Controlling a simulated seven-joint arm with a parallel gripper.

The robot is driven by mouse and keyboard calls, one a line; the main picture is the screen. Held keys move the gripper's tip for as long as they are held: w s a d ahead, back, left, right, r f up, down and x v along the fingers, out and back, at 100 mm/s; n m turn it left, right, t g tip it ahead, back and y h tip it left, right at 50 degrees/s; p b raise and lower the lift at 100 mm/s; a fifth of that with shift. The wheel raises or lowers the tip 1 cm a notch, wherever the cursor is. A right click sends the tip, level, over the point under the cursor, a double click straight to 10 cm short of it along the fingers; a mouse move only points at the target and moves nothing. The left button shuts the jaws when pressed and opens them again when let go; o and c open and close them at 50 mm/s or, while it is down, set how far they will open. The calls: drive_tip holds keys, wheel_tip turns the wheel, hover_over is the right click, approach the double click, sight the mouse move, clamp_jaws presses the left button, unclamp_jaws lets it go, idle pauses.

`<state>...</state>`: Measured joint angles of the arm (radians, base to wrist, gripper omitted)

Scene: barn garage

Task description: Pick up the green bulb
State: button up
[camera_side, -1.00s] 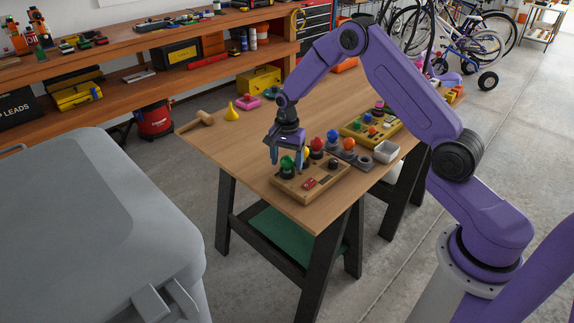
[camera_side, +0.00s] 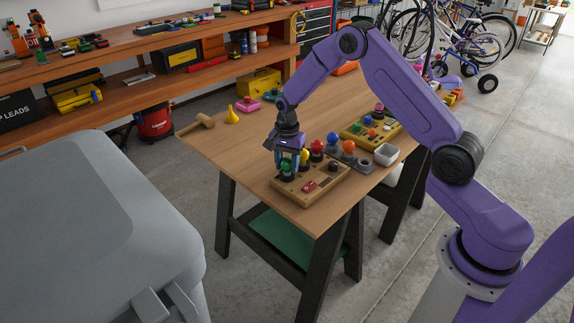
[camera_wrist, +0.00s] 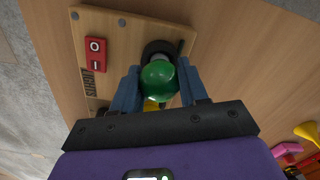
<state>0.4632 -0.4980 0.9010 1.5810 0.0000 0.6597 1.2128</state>
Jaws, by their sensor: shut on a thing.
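The green bulb (camera_wrist: 158,80) is between the two blue fingers of my gripper (camera_wrist: 160,84) in the wrist view, with a finger against each side. It sits over a dark socket on a wooden board (camera_wrist: 118,32). In the side view the green bulb (camera_side: 287,166) is at the left end of the board (camera_side: 312,190), partly hidden by my gripper (camera_side: 288,162). Whether its base is still seated in the socket cannot be told. A yellow bulb (camera_side: 304,156) and a red bulb (camera_side: 317,147) stand close on its right.
The board has a red switch (camera_wrist: 95,54). Blue (camera_side: 333,138) and orange (camera_side: 348,146) bulbs stand on a grey holder beyond. A mallet (camera_side: 204,121) and yellow funnel (camera_side: 232,115) lie back left.

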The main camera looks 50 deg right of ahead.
drive_tip(key=shift+r, duration=0.45)
drive_tip(key=s+r, duration=1.2)
drive_tip(key=s, duration=0.2)
drive_tip(key=s+d+f, duration=0.1)
drive_tip(key=d+f, duration=0.2)
drive_tip(key=d, duration=1.4)
drive_tip(key=s+d+f, duration=0.1)
drive_tip(key=d+f, duration=0.2)
drive_tip(key=d, duration=1.4)
drive_tip(key=shift+a+f, duration=0.15)
drive_tip(key=shift+f, duration=1.6)
drive_tip(key=shift+a+f, duration=0.1)
drive_tip(key=shift+f, duration=1.6)
